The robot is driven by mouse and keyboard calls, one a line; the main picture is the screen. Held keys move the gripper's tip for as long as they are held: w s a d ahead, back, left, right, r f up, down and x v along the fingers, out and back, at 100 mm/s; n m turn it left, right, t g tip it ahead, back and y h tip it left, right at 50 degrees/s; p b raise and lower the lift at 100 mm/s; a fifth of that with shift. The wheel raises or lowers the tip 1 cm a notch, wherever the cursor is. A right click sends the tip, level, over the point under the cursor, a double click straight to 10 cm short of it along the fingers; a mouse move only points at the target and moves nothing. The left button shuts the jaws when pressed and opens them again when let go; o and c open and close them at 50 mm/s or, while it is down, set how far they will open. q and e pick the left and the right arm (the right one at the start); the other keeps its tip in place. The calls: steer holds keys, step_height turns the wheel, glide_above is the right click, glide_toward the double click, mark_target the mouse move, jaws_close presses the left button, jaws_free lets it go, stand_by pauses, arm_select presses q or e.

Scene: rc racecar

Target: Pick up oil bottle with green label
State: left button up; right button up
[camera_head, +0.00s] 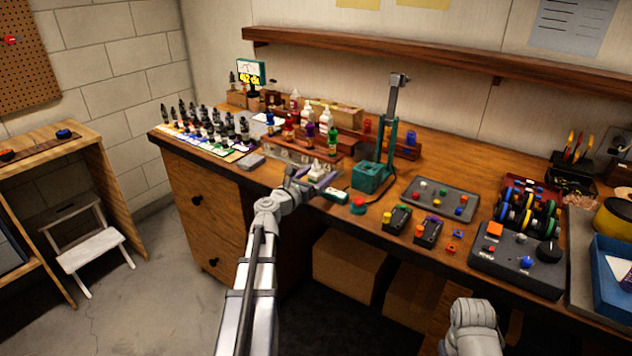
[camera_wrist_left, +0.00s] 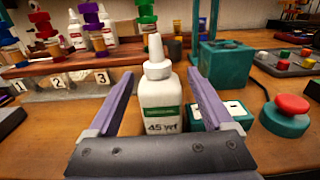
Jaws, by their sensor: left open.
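The oil bottle with the green label (camera_wrist_left: 161,100) is white, with a nozzle cap and "45 wt" on its front. It stands upright on the bench, near its front edge. In the head view its white top (camera_head: 317,169) shows and the rest is partly hidden by my gripper. My left gripper (camera_head: 314,186) is open, with one purple finger on each side of the bottle. In the left wrist view the jaws (camera_wrist_left: 160,95) flank the bottle, with gaps visible on both sides. My right gripper is out of view; only a part of that arm shows at the lower right.
A numbered block (camera_wrist_left: 65,85) stands left of the bottle. Behind it is a wooden rack (camera_head: 312,138) with other bottles and coloured drivers. A green stand (camera_head: 370,176) and a red button on a green base (camera_head: 358,205) are close on the right.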

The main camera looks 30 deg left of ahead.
arm_select(q)
steer(key=shift+w+d, duration=0.1)
steer(key=shift+w, duration=0.75)
steer(key=shift+s, duration=0.1)
jaws_close()
